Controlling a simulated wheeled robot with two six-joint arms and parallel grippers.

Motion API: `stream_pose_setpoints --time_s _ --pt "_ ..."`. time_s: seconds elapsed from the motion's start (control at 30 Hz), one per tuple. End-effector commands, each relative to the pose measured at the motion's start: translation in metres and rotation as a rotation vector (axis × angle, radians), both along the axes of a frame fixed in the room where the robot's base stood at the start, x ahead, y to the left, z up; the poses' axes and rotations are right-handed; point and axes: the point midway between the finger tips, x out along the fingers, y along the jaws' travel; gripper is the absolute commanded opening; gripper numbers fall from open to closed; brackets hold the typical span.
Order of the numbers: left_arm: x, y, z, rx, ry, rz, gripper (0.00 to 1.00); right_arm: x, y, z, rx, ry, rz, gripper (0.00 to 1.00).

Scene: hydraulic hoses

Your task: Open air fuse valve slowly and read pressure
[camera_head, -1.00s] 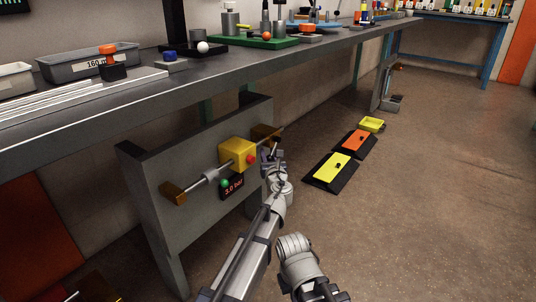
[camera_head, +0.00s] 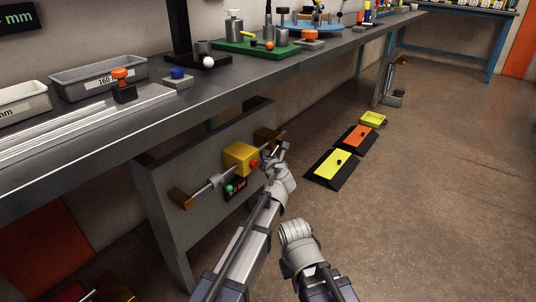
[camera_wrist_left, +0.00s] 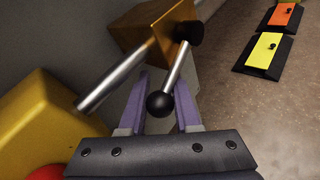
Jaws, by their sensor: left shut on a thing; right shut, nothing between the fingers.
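A yellow valve block (camera_head: 240,159) with a red knob (camera_head: 254,164) sits on a steel pipe on the grey panel under the bench. Brass-coloured blocks (camera_head: 180,199) stand at the pipe's ends. Below it is a small dark pressure display (camera_head: 239,190). A green ball partly covers its digits, and I cannot read them surely. My left gripper (camera_wrist_left: 165,103) is shut on a steel lever (camera_wrist_left: 177,68) with a black ball end (camera_wrist_left: 160,104), beside the right brass block (camera_wrist_left: 150,30). My right gripper (camera_head: 297,236) is low in the head view, shut and empty; its fingers are hard to make out.
The bench top (camera_head: 215,95) overhangs the panel and carries bins, a green board (camera_head: 252,48) and small parts. A yellow-topped pad (camera_head: 331,166) and an orange-topped pad (camera_head: 360,139) lie on the floor at right.

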Motion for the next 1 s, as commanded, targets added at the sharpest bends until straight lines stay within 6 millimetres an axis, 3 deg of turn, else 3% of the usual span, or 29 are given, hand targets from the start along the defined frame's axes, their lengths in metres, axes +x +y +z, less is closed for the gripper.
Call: stream_pose_setpoints --time_s 0.1,0.13,0.4,0.73,1.0 --pt "0.0 0.0 0.0 0.001 -0.001 -0.001 0.0 0.0 0.0 0.0 0.0 0.0 0.0 0.0" --pt "0.0 0.0 0.0 0.001 -0.001 0.0 0.32 0.0 0.0 0.0 0.0 0.0 0.0 0.0" --pt "0.0 0.0 0.0 0.0 -0.001 0.001 0.61 0.0 0.0 0.0 0.0 0.0 0.0 0.0" --pt "0.001 0.0 -0.003 -0.009 -0.018 0.002 0.61 0.0 0.0 -0.007 0.0 0.0 0.0 0.0" --pt "0.007 -0.004 -0.015 -0.097 -0.15 0.003 0.61 0.0 0.0 -0.041 0.0 0.0 0.0 0.0"
